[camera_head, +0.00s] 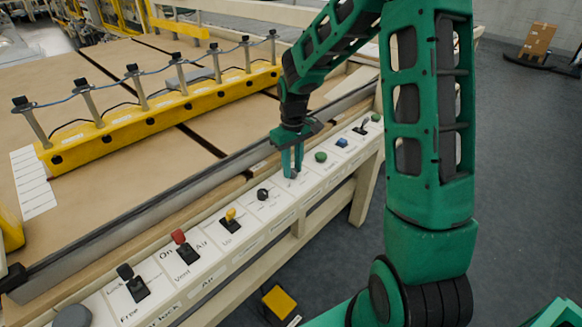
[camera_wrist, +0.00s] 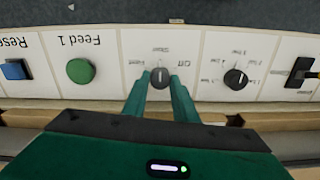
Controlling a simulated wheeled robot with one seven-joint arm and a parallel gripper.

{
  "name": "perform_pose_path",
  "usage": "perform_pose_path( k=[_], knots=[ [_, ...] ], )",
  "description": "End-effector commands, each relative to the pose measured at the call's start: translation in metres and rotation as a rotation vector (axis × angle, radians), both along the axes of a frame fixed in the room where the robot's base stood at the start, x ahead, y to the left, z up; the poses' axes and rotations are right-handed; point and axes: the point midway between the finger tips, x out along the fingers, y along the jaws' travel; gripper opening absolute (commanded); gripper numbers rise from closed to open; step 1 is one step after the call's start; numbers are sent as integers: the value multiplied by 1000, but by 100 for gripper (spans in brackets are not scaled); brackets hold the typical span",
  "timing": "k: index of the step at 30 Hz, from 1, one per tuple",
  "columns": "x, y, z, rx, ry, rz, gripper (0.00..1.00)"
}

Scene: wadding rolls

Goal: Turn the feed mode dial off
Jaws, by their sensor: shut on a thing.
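The feed mode dial (camera_wrist: 160,77) is a small dark grey knob on a white label plate in the wrist view. The word "Off" is printed upside down to its upper right, with fainter words above and to its left. Which word the dial points at is too small to tell. My gripper (camera_wrist: 160,92) has one green finger on each side of the dial and is shut on it. In the head view my gripper (camera_head: 293,172) points down onto the control strip, and its fingers mostly hide the dial.
A black dial (camera_wrist: 235,78) sits to the right in the wrist view; a green Feed 1 button (camera_wrist: 81,71) and blue Reset button (camera_wrist: 15,70) are to the left. The head view shows red (camera_head: 180,240) and yellow (camera_head: 230,215) levers and a yellow bar (camera_head: 160,115) with posts.

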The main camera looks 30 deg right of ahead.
Motion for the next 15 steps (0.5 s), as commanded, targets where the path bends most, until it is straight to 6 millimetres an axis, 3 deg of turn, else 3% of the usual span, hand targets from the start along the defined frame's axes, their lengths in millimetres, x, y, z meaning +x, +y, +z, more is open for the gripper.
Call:
perform_pose_path(
  k=[8,15],
  knots=[
    [0,0,0,-1,0,-67,3],
    [0,0,1,-1,-1,-233,3]
  ],
)
